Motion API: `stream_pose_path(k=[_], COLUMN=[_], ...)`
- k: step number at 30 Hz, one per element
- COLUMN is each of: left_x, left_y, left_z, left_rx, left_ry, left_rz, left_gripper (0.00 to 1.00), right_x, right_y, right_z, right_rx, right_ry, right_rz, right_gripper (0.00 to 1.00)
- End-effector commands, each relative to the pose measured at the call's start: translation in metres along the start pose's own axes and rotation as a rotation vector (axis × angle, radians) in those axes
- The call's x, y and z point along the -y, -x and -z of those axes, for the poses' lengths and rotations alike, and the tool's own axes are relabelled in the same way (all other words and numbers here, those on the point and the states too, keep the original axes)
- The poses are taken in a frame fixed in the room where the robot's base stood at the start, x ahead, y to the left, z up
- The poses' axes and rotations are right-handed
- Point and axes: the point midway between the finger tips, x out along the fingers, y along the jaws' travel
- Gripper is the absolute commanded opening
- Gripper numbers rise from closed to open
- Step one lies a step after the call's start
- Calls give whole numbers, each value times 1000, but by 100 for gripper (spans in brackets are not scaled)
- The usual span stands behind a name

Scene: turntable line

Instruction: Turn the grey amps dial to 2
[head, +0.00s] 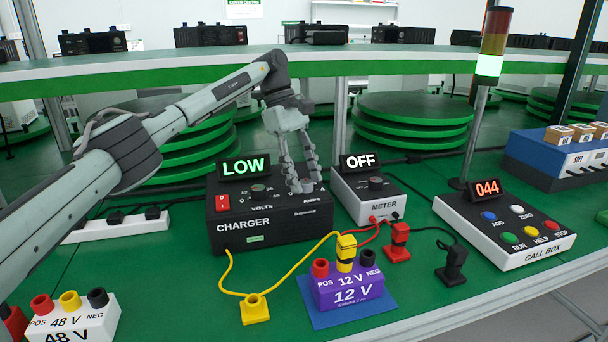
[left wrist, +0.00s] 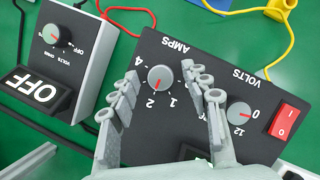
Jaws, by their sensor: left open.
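The grey amps dial (left wrist: 161,78) is on the top panel of the black charger (head: 282,228), which also fills much of the left wrist view (left wrist: 205,135). The dial's red mark appears to point toward the 2, between the labels 4 and 1. My left gripper (head: 301,182) is over the amps end of the charger. In the left wrist view it is open (left wrist: 159,76), with one finger on each side of the dial and visible gaps to it. In the head view the fingers largely hide the dial. The charger display (head: 245,167) reads LOW. My right gripper is not in view.
The volts dial (left wrist: 239,114) and red switch (left wrist: 284,121) sit beside the amps dial. The meter (head: 366,203), reading OFF, stands close to the charger. A purple 12 V battery (head: 347,293) with a yellow lead is in front. The call box (head: 505,235) is at right.

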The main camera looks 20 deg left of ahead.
Motion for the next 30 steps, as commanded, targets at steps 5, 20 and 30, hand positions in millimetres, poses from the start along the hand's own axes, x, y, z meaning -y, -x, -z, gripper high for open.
stream_pose_path(k=[5,20,30], left_x=[0,0,0], left_y=[4,71,75], left_z=[0,0,0], left_rx=[0,0,0], left_ry=[1,1,0], left_rz=[-1,0,0], left_gripper=[47,47,47], right_x=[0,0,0], right_y=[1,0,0], right_z=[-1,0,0], right_rx=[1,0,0], right_ry=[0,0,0], right_rz=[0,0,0], right_gripper=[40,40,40])
